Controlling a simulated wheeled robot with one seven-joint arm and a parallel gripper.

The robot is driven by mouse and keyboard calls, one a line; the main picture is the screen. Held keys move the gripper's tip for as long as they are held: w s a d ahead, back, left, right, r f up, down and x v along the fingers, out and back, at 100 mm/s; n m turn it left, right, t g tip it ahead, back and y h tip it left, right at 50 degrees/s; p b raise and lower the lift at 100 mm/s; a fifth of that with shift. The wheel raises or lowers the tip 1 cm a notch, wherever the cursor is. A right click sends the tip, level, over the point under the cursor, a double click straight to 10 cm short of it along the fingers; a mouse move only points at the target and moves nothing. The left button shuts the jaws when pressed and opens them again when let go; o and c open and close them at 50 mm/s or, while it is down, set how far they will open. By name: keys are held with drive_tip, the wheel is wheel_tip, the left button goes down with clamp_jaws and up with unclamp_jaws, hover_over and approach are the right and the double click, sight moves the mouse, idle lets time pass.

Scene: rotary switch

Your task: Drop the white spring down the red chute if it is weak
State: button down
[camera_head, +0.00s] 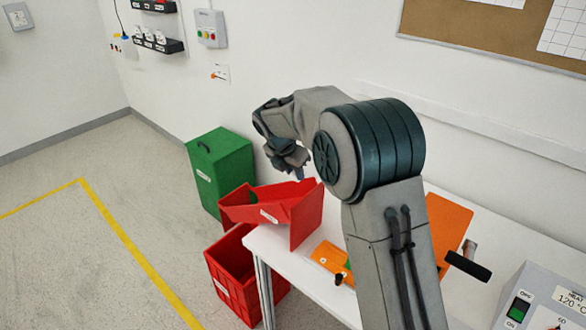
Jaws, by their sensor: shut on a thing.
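The red chute (272,208) sits at the left end of the white table, sloping out past its edge, with a white label on its side. My gripper (299,174) points down just above the chute's upper right part. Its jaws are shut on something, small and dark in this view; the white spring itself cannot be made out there. An orange device (328,257) with a green part and a black knob lies on the table, partly behind my arm. An orange upright panel (446,222) with a black handle (468,266) stands right of my arm.
A red bin (236,280) stands on the floor below the chute's outer end. A green lidded bin (224,166) stands behind it. A grey heater box (548,300) is at the lower right. My arm hides much of the table (290,262). The left floor is clear.

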wheel_tip(320, 180, down, 2)
drive_tip(key=shift+f+b, duration=0.15)
drive_tip(key=shift+b, duration=0.5)
drive_tip(key=c, duration=1.1)
unclamp_jaws()
drive_tip(key=v, duration=1.4)
